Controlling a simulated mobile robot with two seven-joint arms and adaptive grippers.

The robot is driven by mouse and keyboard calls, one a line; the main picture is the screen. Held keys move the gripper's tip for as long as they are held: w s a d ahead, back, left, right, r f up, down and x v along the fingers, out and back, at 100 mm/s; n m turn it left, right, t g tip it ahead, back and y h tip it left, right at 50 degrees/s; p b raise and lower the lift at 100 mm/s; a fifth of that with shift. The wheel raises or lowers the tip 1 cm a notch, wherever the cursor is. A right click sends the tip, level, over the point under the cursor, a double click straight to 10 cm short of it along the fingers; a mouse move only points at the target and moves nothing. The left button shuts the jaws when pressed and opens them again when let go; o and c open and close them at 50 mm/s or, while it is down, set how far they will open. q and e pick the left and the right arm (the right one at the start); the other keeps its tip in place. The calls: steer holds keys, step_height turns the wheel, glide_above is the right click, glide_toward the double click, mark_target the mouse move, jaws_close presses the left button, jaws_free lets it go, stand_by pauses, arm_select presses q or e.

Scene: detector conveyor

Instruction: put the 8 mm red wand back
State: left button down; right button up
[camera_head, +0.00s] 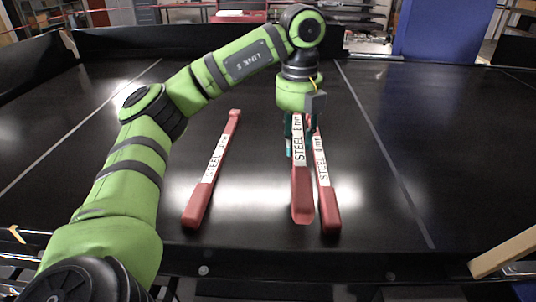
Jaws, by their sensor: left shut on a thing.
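Three red wands with white labels are in view. The middle one, whose label seems to read STEEL 8 mm, is the 8 mm red wand (302,195). My left gripper (299,135) is shut on its far part, mostly hidden behind the wand and its label. This wand looks raised a little above the black belt (400,130), its thick handle toward me. Another red wand (329,205) lies close on its right, partly covered, its label size hard to read. A third red wand (202,197), marked STEEL 4, lies apart on the left. My right gripper is out of view.
Thin pale lines (385,155) run along the belt on both sides. Dark raised walls edge it at the back and left. A blue panel (443,30) stands behind at right. A light wooden piece (505,254) shows at the lower right. The belt's right side is clear.

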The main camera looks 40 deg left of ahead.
arm_select(q)
steer(key=p, duration=0.2)
glide_above(265, 169)
steer(key=f, duration=0.4)
steer(key=shift+w+d, duration=0.1)
steer(key=shift+d, duration=0.15)
steer(key=shift+a+f, duration=0.2)
steer(key=shift+f, duration=0.05)
steer(key=shift+f+p, duration=0.25)
steer(key=shift+p, duration=0.1)
step_height(265, 169, down, 3)
steer(key=shift+f+p, duration=0.1)
steer(key=shift+p, duration=0.9)
steer(key=shift+f, duration=0.3)
steer(key=shift+f+b, duration=0.2)
steer(key=shift+b, duration=0.1)
steer(key=c, duration=0.8)
jaws_free()
steer(key=shift+d+r, duration=0.1)
